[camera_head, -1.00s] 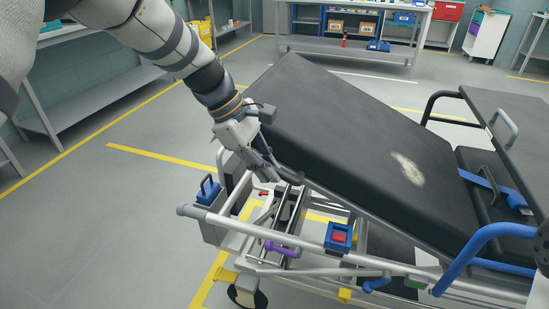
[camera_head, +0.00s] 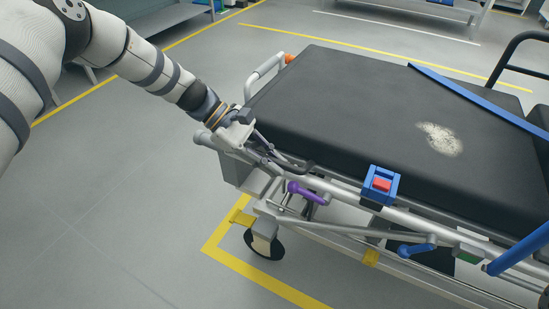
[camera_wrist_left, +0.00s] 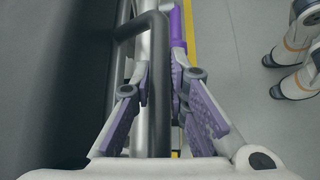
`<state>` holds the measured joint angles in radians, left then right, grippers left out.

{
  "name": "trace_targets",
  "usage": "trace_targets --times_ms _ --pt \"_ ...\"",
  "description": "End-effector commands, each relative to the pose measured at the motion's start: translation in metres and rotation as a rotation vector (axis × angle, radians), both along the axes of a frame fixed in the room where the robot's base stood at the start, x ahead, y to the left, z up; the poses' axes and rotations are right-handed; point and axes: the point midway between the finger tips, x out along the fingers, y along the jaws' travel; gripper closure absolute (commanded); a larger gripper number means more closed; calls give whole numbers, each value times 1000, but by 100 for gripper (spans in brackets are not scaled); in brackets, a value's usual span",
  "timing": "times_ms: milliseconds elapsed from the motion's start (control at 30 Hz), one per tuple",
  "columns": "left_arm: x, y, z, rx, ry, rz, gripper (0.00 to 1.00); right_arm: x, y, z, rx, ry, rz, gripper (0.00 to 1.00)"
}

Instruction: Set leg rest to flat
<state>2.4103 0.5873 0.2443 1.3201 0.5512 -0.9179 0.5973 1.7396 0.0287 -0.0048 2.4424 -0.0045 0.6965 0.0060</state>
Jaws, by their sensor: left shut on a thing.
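The leg rest (camera_head: 350,115) is the black padded section at the near end of the stretcher in the head view. It lies about level with the frame, its near edge close above the side rail. My left gripper (camera_head: 272,156) is at its near left corner, at a black handle (camera_head: 297,166) on the edge. In the left wrist view the fingers of my left gripper (camera_wrist_left: 162,88) are on either side of the black handle (camera_wrist_left: 157,50), with a grey rail close by. The leg rest's dark side (camera_wrist_left: 55,80) fills the left there. My right gripper is not in view.
A purple lever (camera_head: 306,193) and a blue box with a red button (camera_head: 381,184) are on the near side rail. A blue strap (camera_head: 480,97) crosses the padding. A caster (camera_head: 264,243) stands beside yellow floor tape. The floor at left is clear.

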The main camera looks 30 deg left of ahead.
Motion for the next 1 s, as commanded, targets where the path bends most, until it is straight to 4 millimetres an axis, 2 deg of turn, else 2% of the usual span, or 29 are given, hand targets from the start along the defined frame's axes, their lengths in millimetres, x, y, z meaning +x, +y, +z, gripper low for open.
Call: trace_targets --times_ms 33,167,200,267,300,633,1000 --pt "-4 1 -7 11 13 -1 100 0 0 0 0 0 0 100" --pt "-5 2 -8 14 16 -1 100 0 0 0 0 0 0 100" --pt "-5 2 -8 15 16 -1 81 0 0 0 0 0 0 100" --pt "-5 2 -8 15 16 -1 68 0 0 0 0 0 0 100" --pt "-5 2 -8 14 14 -1 65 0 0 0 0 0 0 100" --pt "-3 7 0 11 7 1 65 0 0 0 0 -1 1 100" --pt "-13 76 58 12 8 2 65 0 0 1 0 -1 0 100"
